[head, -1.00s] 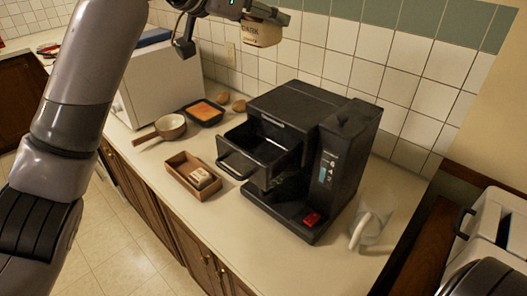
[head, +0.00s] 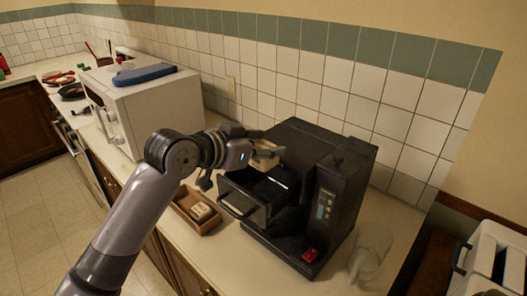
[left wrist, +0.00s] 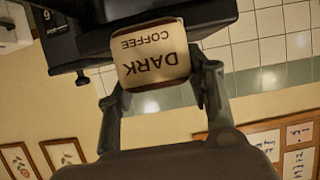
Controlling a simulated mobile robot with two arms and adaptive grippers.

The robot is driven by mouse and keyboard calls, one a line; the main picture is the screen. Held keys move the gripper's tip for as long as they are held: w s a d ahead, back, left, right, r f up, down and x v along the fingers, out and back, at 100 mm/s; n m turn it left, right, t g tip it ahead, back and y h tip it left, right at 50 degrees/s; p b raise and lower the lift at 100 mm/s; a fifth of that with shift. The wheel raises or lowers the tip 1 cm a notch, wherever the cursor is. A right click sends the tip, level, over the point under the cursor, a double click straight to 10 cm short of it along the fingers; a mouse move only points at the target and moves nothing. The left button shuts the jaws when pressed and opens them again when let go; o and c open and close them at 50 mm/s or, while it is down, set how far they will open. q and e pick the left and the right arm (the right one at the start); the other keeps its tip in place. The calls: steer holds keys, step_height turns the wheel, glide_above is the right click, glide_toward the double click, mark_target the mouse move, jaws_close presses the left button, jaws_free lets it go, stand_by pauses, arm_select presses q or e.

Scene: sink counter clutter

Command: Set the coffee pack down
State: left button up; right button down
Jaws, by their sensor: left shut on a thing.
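My left gripper (head: 266,148) is shut on the coffee pack (head: 264,160), a small cream pack, just above the back left of the coffee machine's open drawer. In the left wrist view the pack (left wrist: 150,55) reads "DARK COFFEE" upside down, with a finger on each side. I cannot tell whether the pack touches the machine. The black coffee machine (head: 343,190) stands on the counter with its drawer (head: 245,203) pulled out. My right gripper is not in view.
A wooden box (head: 183,212) with a light pack (head: 201,211) in it sits left of the drawer. A white microwave (head: 155,108) with a blue item (head: 143,75) on top stands farther left. A clear jug (head: 370,250) stands at the machine's right. My arm hides some counter.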

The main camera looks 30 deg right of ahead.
arm_select(q)
step_height(320, 180, down, 2)
steer(key=shift+f, duration=0.15)
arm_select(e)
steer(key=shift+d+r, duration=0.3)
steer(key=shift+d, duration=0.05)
arm_select(q)
steer(key=shift+f, duration=0.65)
steer(key=o, duration=0.9)
steer(key=shift+o, duration=0.2)
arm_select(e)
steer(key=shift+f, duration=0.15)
